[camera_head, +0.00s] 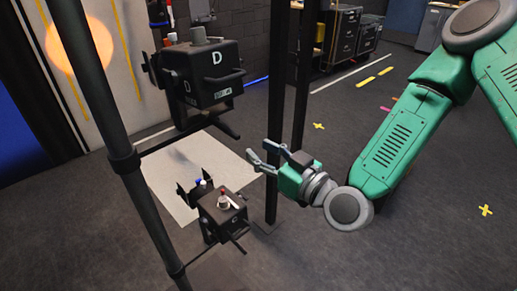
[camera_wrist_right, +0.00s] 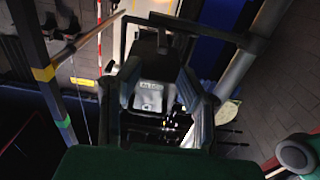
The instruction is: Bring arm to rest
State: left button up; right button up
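My right arm (camera_head: 395,140) is green and comes in from the upper right, bent at a grey joint. Its gripper (camera_head: 257,149) is open and empty, its two fingers apart and pointing left, close to a dark upright post. A black box marked D (camera_head: 205,75) hangs to its upper left. A smaller black box marked C (camera_head: 224,216), with a red and white button on top, is to its lower left. The gripper appears apart from both boxes. In the right wrist view the fingers (camera_wrist_right: 160,88) stand apart, with dark, unclear shapes beyond. My left gripper is not in view.
A dark slanting pole (camera_head: 110,130) stands at the left with bars reaching to the boxes. Dark upright posts (camera_head: 306,75) stand behind the gripper. Black cases (camera_head: 345,35) are at the back. Open grey floor (camera_head: 420,240) lies at the lower right.

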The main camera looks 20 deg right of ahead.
jog(key=s+a+f+g, duration=0.1)
jog(key=s+f+g, duration=0.2)
jog(key=f, duration=0.3)
jog(key=s+a+f+g+b, duration=0.1)
jog(key=s+f+g, duration=0.15)
jog(key=f, duration=0.35)
jog(key=s+a+f+g, duration=0.1)
jog(key=s+f+g, duration=0.1)
jog(key=s+f, duration=0.3)
jog(key=s+d+f+m+g+h, duration=0.1)
jog(key=s+d+f+g+h, duration=0.2)
jog(key=s, duration=0.5)
jog(key=s+d+f+m+g+h+b, duration=0.1)
jog(key=s+d+f+m+g+h, duration=0.1)
jog(key=s+d+f+g, duration=0.4)
notch_tip(320, 180, down, 4)
jog(key=s+d+h, duration=0.1)
jog(key=s, duration=0.1)
jog(key=shift+s+d+f, duration=0.25)
jog(key=shift+s, duration=0.15)
jog(key=shift+w, duration=0.15)
